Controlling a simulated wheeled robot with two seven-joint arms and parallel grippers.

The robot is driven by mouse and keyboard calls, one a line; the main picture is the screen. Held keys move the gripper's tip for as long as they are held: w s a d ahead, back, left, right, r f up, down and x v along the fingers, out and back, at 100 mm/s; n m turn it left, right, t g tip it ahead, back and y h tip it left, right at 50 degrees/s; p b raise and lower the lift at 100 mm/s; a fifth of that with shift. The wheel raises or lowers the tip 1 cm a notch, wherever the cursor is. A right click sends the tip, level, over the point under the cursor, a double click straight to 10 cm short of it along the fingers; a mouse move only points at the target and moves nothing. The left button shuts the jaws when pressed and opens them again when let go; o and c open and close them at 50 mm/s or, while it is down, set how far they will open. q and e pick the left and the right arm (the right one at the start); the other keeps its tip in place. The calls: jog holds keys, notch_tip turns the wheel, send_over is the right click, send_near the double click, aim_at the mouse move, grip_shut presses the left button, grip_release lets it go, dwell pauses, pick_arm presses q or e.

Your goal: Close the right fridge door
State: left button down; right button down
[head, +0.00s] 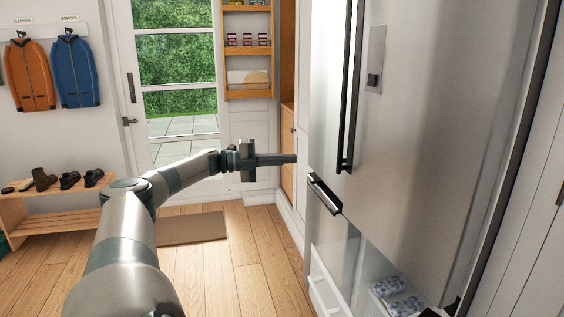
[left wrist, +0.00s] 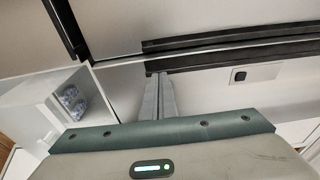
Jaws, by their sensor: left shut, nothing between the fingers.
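The steel fridge fills the right of the head view. Two long black handles (head: 352,90) run side by side at the middle seam, and the upper doors look shut or nearly so. Below the right upper door, the lower compartment (head: 362,262) stands uncovered, with blue-and-white packets (head: 395,295) inside. My left gripper (head: 293,159) is shut and empty, left of the fridge front. Its fingers (left wrist: 160,80) overlap a handle in the left wrist view; contact is unclear.
A lower left door with a short black handle (head: 324,193) is beneath the upper doors. A glazed door (head: 180,90), a shoe bench (head: 60,205) and hanging jackets (head: 72,70) stand further back. The wooden floor (head: 215,275) is clear apart from a mat (head: 192,228).

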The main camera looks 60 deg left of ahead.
pick_arm(q)
jog(key=shift+s+a, duration=0.3)
jog(key=shift+s, duration=0.25)
pick_arm(e)
jog(key=shift+r, duration=0.4)
jog(key=shift+s, duration=0.1)
